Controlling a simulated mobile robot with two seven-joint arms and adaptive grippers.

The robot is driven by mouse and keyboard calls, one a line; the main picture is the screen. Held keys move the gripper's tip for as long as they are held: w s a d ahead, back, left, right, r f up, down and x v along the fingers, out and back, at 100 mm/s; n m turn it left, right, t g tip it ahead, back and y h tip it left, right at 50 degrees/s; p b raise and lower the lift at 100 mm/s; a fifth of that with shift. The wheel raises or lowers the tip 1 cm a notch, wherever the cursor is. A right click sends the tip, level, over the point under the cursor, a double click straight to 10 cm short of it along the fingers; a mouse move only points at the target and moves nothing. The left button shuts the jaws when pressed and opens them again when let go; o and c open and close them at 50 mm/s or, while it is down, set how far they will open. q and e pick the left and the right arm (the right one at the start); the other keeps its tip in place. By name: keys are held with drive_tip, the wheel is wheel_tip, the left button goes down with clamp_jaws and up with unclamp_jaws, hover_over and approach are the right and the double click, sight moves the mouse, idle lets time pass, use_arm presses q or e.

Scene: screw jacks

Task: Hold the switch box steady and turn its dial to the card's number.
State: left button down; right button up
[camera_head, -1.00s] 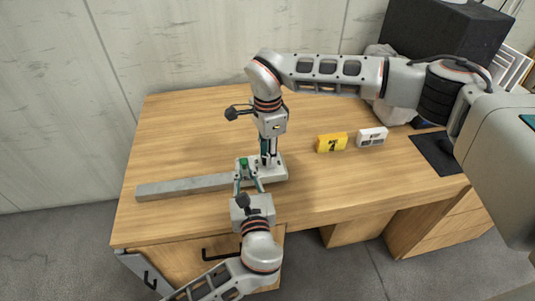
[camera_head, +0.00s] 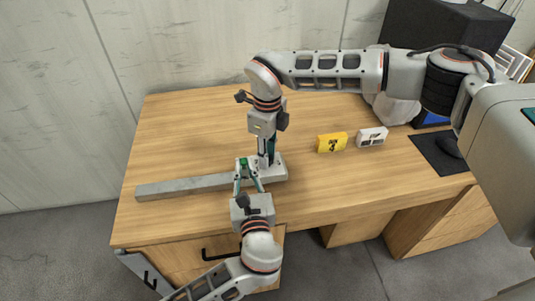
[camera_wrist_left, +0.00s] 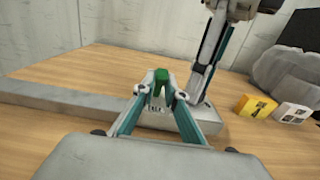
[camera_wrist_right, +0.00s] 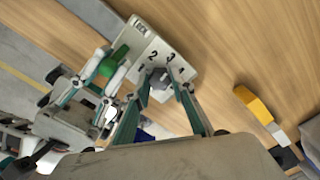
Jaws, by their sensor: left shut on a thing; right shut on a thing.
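The switch box (camera_head: 279,172) is a pale grey block near the table's front. In the right wrist view its face (camera_wrist_right: 178,57) shows the digits 1, 2 and 3 around a grey dial (camera_wrist_right: 160,82). A green post (camera_wrist_right: 113,62) stands at its other end. My left gripper (camera_head: 246,166) is shut on the green post, from the front. My right gripper (camera_head: 267,160) reaches down from above and is shut on the dial, its fingers hiding part of it. The yellow card (camera_head: 332,142) stands to the right with a black digit, too blurred to read surely.
A long grey bar (camera_head: 185,187) lies left of the box. A small white block (camera_head: 371,137) stands right of the card. A dark mat with a mouse (camera_head: 450,147) and a black case (camera_head: 440,40) are farther right. The table's back left is clear.

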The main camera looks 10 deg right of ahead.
drive_tip(key=m, duration=0.4)
drive_tip(key=shift+w+m, duration=0.1)
drive_tip(key=shift+m, duration=0.2)
drive_tip(key=m, duration=0.4)
drive_tip(key=shift+m, duration=0.3)
drive_tip(key=o, duration=1.1)
